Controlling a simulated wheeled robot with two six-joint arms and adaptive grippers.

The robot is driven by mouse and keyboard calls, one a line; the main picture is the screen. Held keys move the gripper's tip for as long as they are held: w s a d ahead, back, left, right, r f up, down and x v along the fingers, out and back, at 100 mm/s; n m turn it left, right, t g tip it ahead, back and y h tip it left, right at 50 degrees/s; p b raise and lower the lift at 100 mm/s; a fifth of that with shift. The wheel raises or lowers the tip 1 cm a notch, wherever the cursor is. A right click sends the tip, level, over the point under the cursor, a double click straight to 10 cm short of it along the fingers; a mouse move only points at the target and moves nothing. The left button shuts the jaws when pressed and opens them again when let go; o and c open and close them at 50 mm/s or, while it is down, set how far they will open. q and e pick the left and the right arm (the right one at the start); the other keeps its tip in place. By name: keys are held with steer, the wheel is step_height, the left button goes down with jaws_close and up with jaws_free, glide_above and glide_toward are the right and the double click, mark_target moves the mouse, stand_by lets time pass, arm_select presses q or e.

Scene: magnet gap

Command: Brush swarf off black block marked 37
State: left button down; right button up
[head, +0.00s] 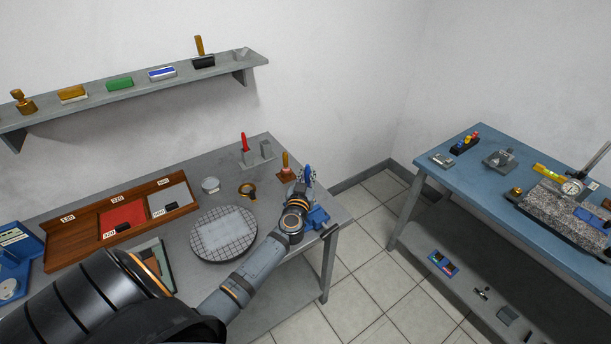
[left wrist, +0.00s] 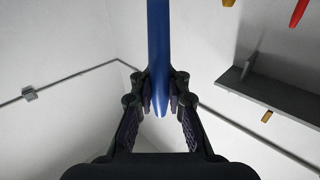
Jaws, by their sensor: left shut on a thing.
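My left gripper (head: 301,188) is over the right end of the grey bench, shut on a blue handle (head: 308,173). In the left wrist view the blue handle (left wrist: 158,60) stands upright between the two fingers (left wrist: 159,100). I cannot see bristles or what the handle's other end is. No number 37 is readable. Small black blocks lie in the wooden tray, one on the red part (head: 123,227) and one on the pale part (head: 171,206); I cannot tell whether either is the marked block. No swarf can be made out. My right gripper is not in view.
A blue fixture (head: 317,217) sits at the bench's right corner, close to my gripper. A round gridded plate (head: 210,246), a wooden tray (head: 60,257) and a red-handled tool (head: 244,141) stand on the bench. A blue table (head: 480,190) with a granite block (head: 568,208) is at right.

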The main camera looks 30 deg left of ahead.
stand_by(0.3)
arm_select(q)
steer(key=shift+s+d+p, duration=0.1)
steer(key=shift+s+p, duration=0.4)
steer(key=shift+s, duration=0.6)
steer(key=shift+w, duration=0.1)
steer(key=shift+w, duration=1.1)
steer(key=shift+s, duration=0.15)
